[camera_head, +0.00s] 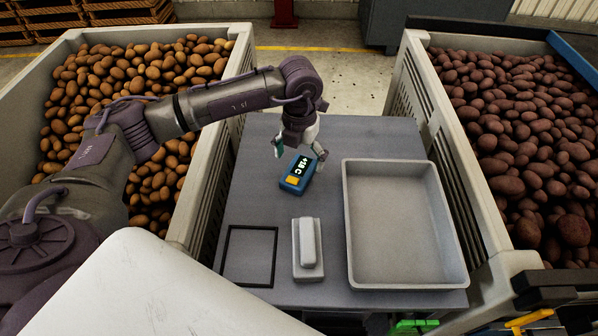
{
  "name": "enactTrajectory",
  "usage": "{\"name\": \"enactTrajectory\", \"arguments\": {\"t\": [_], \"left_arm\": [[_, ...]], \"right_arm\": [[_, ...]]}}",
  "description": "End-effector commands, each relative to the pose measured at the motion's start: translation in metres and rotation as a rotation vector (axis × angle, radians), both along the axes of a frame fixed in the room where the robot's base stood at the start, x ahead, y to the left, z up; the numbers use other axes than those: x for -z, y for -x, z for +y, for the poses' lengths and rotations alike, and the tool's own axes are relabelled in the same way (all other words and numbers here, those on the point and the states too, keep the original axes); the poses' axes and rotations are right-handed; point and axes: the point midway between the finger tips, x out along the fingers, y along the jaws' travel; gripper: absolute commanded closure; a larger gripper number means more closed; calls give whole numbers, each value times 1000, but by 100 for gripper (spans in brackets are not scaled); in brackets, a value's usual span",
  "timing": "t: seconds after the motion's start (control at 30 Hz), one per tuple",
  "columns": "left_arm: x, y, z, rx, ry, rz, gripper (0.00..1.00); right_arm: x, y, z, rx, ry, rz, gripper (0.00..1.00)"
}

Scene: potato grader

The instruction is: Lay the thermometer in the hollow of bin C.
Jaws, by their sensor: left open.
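The thermometer (296,177), a blue handheld device with a lit dark display and an orange patch, lies on the grey table (270,150). My left gripper (298,152) is open just above and behind it, fingers pointing down, with nothing between them. I cannot tell whether the fingertips touch it. A large bin (211,175) of tan potatoes stands at left and another bin (432,125) of reddish potatoes at right. I see no letter on either, so I cannot tell which is bin C. No clear hollow shows. My right gripper is not seen.
An empty grey tray (457,272) fills the table's right side. A white block (307,243) sits on a small pale base in front of the thermometer. A thin black frame (250,227) lies at front left. The bins' walls rise beside the table.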

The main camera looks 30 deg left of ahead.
Motion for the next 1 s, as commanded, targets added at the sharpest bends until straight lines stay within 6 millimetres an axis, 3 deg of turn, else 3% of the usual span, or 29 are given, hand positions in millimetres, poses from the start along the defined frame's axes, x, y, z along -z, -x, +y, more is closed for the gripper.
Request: {"name": "enactTrajectory", "arguments": {"t": [0.3,0.57,1.0], "left_arm": [[42,-2,3,-1,-1,3,6],[46,-3,2,0,0,1,6],[46,-3,2,0,0,1,75]], "right_arm": [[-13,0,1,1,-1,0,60],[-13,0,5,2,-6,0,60],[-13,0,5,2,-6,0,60]]}}
